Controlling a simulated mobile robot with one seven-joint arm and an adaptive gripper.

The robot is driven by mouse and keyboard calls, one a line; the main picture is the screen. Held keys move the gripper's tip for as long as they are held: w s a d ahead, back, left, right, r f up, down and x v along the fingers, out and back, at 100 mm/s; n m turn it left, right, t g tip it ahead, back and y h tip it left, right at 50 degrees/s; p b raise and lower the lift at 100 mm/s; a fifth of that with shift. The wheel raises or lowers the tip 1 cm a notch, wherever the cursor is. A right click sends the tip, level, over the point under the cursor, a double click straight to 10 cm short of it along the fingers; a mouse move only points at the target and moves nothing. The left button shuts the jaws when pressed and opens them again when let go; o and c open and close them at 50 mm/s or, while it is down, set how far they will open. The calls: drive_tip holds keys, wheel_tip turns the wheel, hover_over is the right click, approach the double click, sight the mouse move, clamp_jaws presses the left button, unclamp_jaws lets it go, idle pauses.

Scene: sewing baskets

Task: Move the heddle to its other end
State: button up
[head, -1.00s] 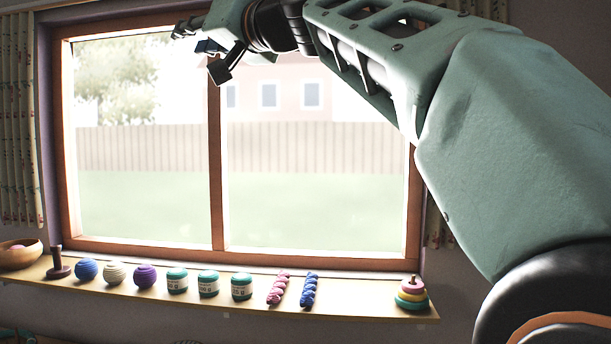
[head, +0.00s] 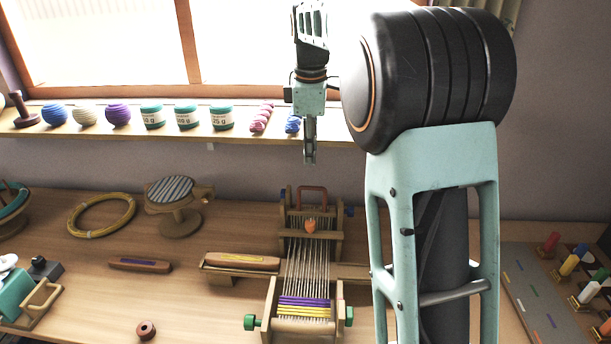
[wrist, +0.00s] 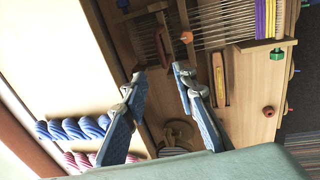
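The small table loom (head: 270,305) stands in the middle of the table, with pale warp threads and a purple and yellow woven band at its near end. At its far end a wooden crossbar, which looks like the heddle (head: 290,234), spans the threads; a reddish-brown arched handle (head: 313,190) and an orange knob (head: 310,227) show there. In the wrist view the handle (wrist: 163,45) and knob (wrist: 187,38) lie beyond the fingertips. My gripper (head: 310,160) points down, apart from the loom, above its far end. Its fingers (wrist: 159,70) are spread and empty.
Shuttles (head: 242,262) (head: 140,265) lie left of the loom. A hoop (head: 100,232), a round stand (head: 180,222) and a small spool (head: 146,330) are farther left. A grey board with coloured pegs (head: 535,300) is at the right. Yarn lines the windowsill (head: 225,137).

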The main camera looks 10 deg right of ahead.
sight(311, 188)
drive_tip(key=f, duration=0.3)
drive_tip(key=w+f, duration=0.1)
drive_tip(key=f, duration=0.3)
drive_tip(key=w+f, duration=0.1)
drive_tip(key=f, duration=0.2)
drive_tip(key=shift+d+f+b, duration=0.3)
drive_tip(key=shift+d+b, duration=0.05)
drive_tip(key=shift+b, duration=0.05)
drive_tip(key=shift+c, duration=0.2)
clamp_jaws()
